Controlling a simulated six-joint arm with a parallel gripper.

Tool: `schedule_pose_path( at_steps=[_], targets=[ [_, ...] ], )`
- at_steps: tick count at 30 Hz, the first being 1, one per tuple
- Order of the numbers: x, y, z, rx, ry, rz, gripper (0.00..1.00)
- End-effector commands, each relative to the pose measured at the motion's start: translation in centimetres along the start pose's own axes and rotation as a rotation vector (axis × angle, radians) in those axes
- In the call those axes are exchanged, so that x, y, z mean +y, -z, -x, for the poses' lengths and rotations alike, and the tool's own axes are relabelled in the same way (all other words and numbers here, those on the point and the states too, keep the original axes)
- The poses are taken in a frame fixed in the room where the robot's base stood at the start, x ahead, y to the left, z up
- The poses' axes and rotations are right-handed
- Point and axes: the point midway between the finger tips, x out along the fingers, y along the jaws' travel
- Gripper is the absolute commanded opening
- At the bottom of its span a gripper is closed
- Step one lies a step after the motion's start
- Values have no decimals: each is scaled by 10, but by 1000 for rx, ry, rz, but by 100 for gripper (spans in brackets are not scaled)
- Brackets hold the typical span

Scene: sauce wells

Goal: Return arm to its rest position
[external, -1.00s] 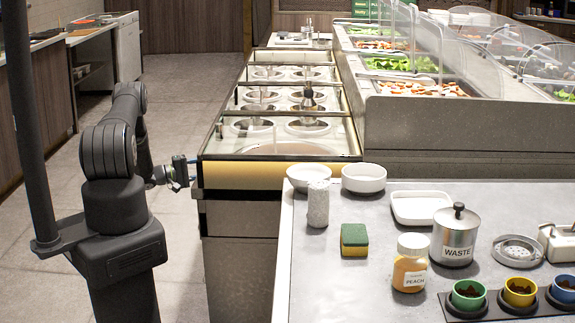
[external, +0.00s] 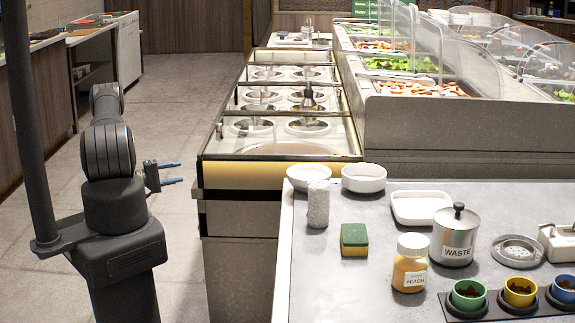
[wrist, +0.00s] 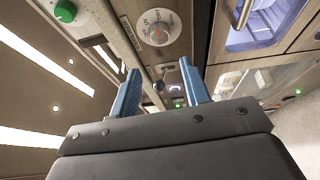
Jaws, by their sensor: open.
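My gripper (external: 172,173) is at the left in the external view, close beside my arm's base and left of the sauce well counter (external: 210,150). Its two blue fingers point right, spread apart with nothing between them. In the wrist view my gripper (wrist: 158,90) also shows two separate blue fingers with an empty gap. Behind them the wrist view shows a tilted view of a panel with a round dial (wrist: 158,28) and a green knob (wrist: 65,11).
The grey table (external: 330,285) at the right holds white bowls (external: 363,178), a sponge (external: 354,240), a peach jar (external: 411,263), a waste canister (external: 455,236) and small coloured cups (external: 468,295). A salad bar (external: 430,115) stands behind it. The floor (external: 170,110) behind my arm is clear.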

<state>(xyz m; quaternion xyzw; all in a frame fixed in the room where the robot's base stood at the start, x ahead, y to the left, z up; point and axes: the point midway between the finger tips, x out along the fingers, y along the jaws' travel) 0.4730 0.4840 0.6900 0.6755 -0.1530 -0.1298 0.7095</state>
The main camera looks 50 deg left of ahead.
Motion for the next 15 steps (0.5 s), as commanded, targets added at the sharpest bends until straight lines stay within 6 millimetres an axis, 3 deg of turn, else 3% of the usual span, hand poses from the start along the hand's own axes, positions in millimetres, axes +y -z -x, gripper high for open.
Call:
schedule_pose_path(
  at_steps=[15],
  targets=[
    [0, -1, -107, -4, 0, 0, 43]
  ],
)
